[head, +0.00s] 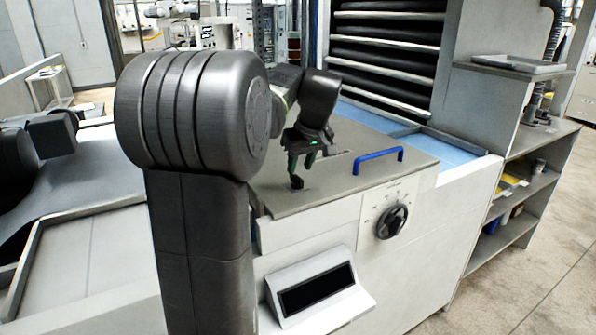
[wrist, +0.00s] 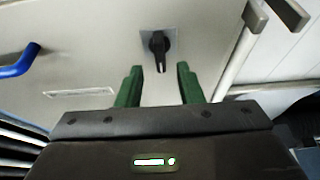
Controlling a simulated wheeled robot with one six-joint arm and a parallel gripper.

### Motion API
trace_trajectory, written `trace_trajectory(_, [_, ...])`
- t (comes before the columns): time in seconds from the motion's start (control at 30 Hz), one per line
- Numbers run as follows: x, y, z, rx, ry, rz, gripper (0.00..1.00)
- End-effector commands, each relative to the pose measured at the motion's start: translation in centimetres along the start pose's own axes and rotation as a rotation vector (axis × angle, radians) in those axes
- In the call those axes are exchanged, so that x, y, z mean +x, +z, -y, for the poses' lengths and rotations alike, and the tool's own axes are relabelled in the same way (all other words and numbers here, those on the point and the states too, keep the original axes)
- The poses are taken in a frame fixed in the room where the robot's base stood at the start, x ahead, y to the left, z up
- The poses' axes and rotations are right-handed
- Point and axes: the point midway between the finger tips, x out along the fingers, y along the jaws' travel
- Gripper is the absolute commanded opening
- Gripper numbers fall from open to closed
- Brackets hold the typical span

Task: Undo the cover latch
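The cover latch (wrist: 158,44) is a small black turn-handle on a square metal plate, ahead of my fingers in the wrist view. It also shows as a dark knob (head: 296,182) near the front left corner of the grey cover (head: 345,192) in the head view. My gripper (wrist: 160,72) is open, with its two green fingers apart and nothing between them. The latch lies beyond the fingertips, between their lines, and looks untouched. In the head view my gripper (head: 303,160) hangs just above the latch. My arm hides part of the cover's left side.
A blue handle (head: 378,160) is fixed on the cover, right of the latch in the head view. A black dial (head: 392,221) and a dark display (head: 316,289) sit on the front panel. Black rollers (head: 385,50) stand behind. A shelf unit (head: 520,190) stands at the right.

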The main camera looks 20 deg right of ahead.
Motion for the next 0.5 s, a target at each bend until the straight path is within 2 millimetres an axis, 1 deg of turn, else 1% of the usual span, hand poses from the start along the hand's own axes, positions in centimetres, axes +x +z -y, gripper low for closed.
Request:
trace_trajectory(0.03, [0.9,0.0,0.1,0.000,-0.003,0.004,0.34])
trace_trajectory(0.2, [3.0,0.0,0.1,-0.001,-0.002,0.002,0.34])
trace_trajectory(0.3, [3.6,0.0,0.1,-0.001,0.000,0.000,0.34])
trace_trajectory(0.5, [3.9,0.0,0.0,-0.001,0.000,0.000,0.34])
